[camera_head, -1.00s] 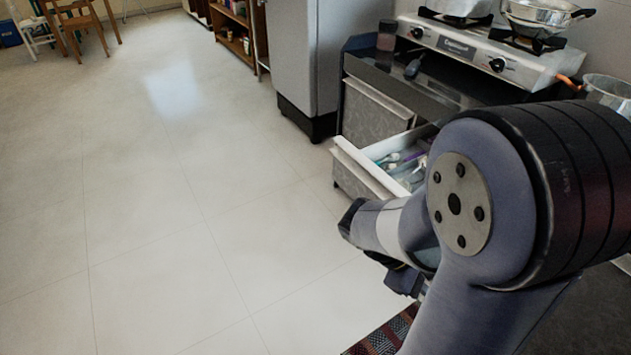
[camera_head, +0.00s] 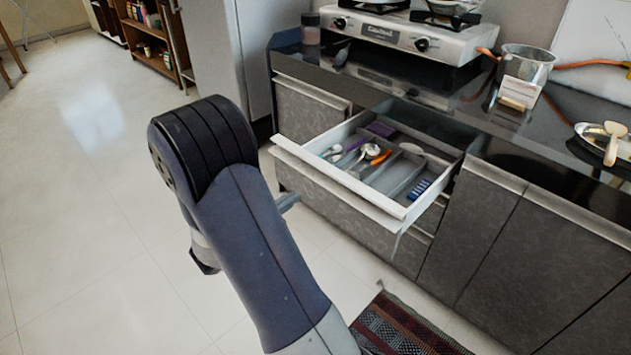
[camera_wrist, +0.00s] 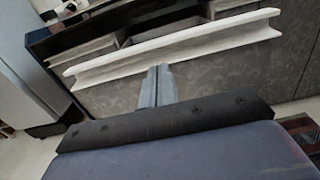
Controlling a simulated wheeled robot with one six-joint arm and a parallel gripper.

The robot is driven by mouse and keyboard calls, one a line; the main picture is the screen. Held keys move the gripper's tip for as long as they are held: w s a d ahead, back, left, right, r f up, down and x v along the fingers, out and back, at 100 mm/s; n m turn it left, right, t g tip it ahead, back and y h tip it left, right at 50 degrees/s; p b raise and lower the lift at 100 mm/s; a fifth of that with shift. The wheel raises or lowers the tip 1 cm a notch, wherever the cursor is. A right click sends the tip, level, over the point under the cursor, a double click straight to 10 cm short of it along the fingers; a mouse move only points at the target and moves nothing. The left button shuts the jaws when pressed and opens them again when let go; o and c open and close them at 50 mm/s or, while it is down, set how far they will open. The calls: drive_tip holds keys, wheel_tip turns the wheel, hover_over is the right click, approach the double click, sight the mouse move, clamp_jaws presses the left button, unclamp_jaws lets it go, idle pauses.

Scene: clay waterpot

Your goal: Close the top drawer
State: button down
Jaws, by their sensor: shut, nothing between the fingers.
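The top drawer (camera_head: 340,187) is pulled out of the grey counter cabinet. It has a white front edge and holds a grey divider tray with utensils. In the wrist view the drawer's white front (camera_wrist: 170,47) runs across the upper part. My gripper (camera_wrist: 158,72) is shut and empty, with its fingertips just below the white front edge in that view. I cannot tell if they touch it. In the head view only a grey finger tip (camera_head: 288,201) shows beside my arm, near the drawer's left front; the arm hides the rest.
A black countertop above the drawer bears a gas stove (camera_head: 405,38), a metal pot (camera_head: 527,66) and a pan. A patterned rug (camera_head: 400,328) lies on the floor at the front. Lower cabinet doors (camera_head: 545,255) are to the right. Open floor is at the left.

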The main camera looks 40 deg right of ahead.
sight(329, 174)
drive_tip(key=d, duration=0.3)
drive_tip(key=d+b, duration=0.1)
drive_tip(key=d, duration=0.6)
drive_tip(key=shift+w+d+b, duration=0.2)
drive_tip(key=shift+w+b, duration=0.1)
